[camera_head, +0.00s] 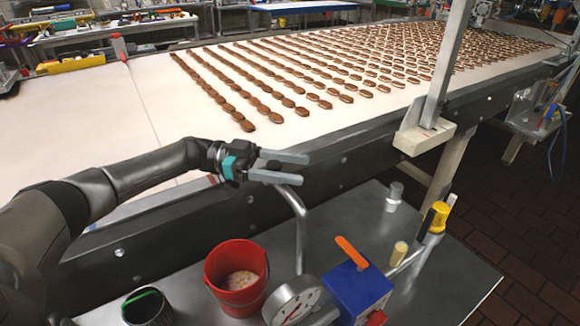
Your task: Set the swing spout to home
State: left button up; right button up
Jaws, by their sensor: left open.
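A grey bent metal pipe, which looks like the swing spout (300,225), rises from behind the dial gauge and bends left at its top. Its upper end lies at or just under my left gripper's lower finger, and part of it may be hidden there. My left gripper (306,168) is open, with its two grey fingers pointing right and nothing seen between them. I cannot tell whether the lower finger touches the pipe. My right gripper is not in view.
A red bucket (216,287) with pale contents, a dark cup (148,308), a dial gauge (293,302) and a blue box with an orange lever (356,289) stand on the metal table (440,285). Behind runs a white conveyor (90,115) with rows of brown biscuits (265,100).

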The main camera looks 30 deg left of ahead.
pick_arm(q)
jog(key=shift+a, duration=0.1)
jog(key=b+v, duration=0.2)
jog(key=v, duration=0.9)
jog(key=shift+a, duration=0.4)
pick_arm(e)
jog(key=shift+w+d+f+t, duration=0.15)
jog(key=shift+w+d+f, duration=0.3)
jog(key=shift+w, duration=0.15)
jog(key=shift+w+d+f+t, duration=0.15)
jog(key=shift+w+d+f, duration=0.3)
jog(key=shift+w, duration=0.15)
pick_arm(q)
jog(key=shift+s, duration=0.15)
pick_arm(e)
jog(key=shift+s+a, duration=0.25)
